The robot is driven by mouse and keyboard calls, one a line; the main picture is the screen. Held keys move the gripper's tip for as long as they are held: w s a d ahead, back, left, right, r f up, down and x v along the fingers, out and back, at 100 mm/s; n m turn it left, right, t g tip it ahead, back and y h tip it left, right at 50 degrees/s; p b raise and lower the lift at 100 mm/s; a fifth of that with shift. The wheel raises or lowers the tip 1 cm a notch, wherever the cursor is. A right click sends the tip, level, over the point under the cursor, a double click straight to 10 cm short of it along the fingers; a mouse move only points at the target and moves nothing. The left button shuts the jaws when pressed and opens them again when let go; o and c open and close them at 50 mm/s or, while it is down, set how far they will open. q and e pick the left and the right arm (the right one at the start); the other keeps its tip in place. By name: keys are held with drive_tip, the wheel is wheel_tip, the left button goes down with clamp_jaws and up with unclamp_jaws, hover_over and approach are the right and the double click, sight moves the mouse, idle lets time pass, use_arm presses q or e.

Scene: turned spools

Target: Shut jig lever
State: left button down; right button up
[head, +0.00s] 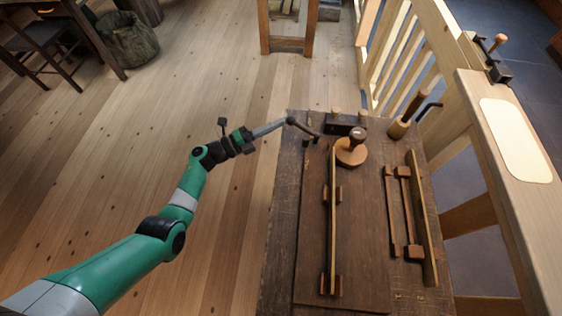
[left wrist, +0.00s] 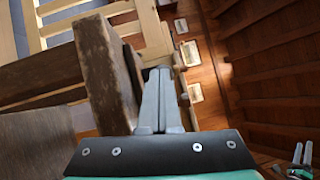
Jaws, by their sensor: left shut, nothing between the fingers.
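The jig is a dark block (head: 346,123) with wooden pegs at the far end of the workbench. Its dark lever (head: 305,128) sticks out to the left, ending in a rounded knob near the bench's left edge. My left gripper (head: 287,122) is shut and empty, with its fingertips at the lever's knob. I cannot tell whether they touch. In the left wrist view, my shut left fingers (left wrist: 160,78) point past a brown wooden slab; I cannot make out the lever there. My right gripper (left wrist: 303,153) shows small at the lower right of that view, its fingers apart.
The workbench (head: 280,225) carries a round wooden spool (head: 351,149), a long thin rail (head: 332,225), wooden bars (head: 404,210) and a wooden-handled tool (head: 408,113). A pale railing (head: 402,45) stands behind it to the right. Open plank floor lies left of the bench.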

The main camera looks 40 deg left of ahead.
use_arm(q)
drive_tip(key=shift+w+a, duration=0.15)
drive_tip(key=shift+w, duration=0.2)
use_arm(e)
drive_tip(key=shift+f, duration=0.45)
use_arm(q)
drive_tip(key=s+a+f, duration=0.2)
drive_tip(key=s+a, duration=0.6)
drive_tip(key=a, duration=0.1)
drive_tip(key=shift+s+a+b, duration=0.3)
drive_tip(key=shift+s, duration=0.05)
use_arm(e)
drive_tip(key=shift+s+a, duration=0.45)
drive_tip(key=shift+a, duration=0.05)
